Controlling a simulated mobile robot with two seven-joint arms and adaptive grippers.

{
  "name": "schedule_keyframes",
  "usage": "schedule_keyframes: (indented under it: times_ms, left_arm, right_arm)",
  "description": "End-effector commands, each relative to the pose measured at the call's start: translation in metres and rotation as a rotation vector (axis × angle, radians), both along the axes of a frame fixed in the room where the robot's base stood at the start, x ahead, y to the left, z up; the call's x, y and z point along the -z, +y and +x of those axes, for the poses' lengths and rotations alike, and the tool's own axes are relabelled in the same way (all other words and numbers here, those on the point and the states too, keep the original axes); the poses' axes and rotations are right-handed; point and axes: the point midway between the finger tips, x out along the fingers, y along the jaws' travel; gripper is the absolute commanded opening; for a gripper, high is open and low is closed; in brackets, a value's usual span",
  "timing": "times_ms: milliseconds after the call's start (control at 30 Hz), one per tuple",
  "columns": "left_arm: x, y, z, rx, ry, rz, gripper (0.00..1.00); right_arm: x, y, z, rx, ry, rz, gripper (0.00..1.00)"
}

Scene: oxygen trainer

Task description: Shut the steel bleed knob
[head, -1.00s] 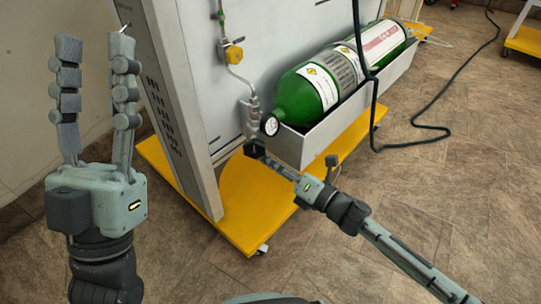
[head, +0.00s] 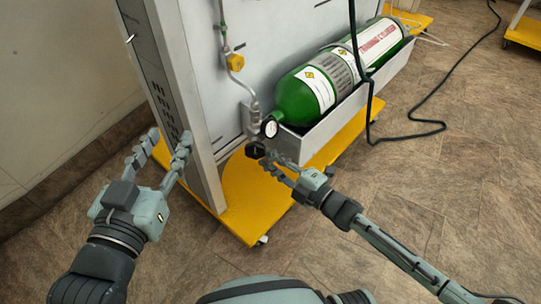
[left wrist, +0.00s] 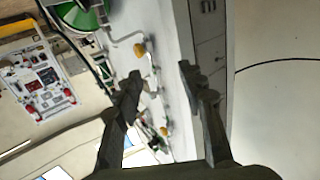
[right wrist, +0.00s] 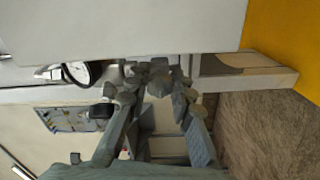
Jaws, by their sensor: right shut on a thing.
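My right gripper (head: 262,156) reaches in from the right, just below the round gauge (head: 270,128) at the cylinder's near end. In the right wrist view its fingertips (right wrist: 162,82) are closed together on a small grey knob, which I take as the steel bleed knob (right wrist: 159,80); the fingers largely hide it. A black knob (head: 255,150) sits beside the fingertips and also shows in the right wrist view (right wrist: 100,110). My left gripper (head: 163,143) is open and empty in front of the cabinet's left post.
A green cylinder (head: 305,92) lies in a grey trough (head: 330,128) over a yellow base (head: 245,210). Pipework with a yellow knob (head: 236,62) runs up the panel. A black cable (head: 369,100) hangs in front of the cylinder. The floor at right is mostly clear.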

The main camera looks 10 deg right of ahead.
Motion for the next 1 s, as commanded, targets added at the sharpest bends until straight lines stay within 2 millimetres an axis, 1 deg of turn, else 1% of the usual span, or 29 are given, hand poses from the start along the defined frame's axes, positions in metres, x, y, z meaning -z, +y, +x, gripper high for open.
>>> schedule_keyframes:
  times_ms: [200,367,500,700,1000]
  left_arm:
    - [0.048,0.029,-0.005,-0.054,0.233,0.107,0.4]
    - [0.079,0.051,-0.016,-0.092,0.391,0.171,0.4]
    - [0.101,0.071,-0.03,-0.126,0.516,0.219,0.4]
    - [0.125,0.096,-0.052,-0.17,0.676,0.274,0.4]
    - [0.146,0.126,-0.085,-0.225,0.861,0.332,0.4]
  right_arm:
    - [-0.002,0.0,0.0,-0.001,0.128,0.16,0.0]
    - [-0.001,0.0,-0.001,0.0,0.221,0.279,0.0]
    - [-0.001,0.0,-0.001,0.0,0.302,0.384,0.0]
    - [0.0,0.0,-0.001,0.001,0.419,0.534,0.0]
    - [0.0,0.0,-0.001,0.001,0.595,0.759,0.0]
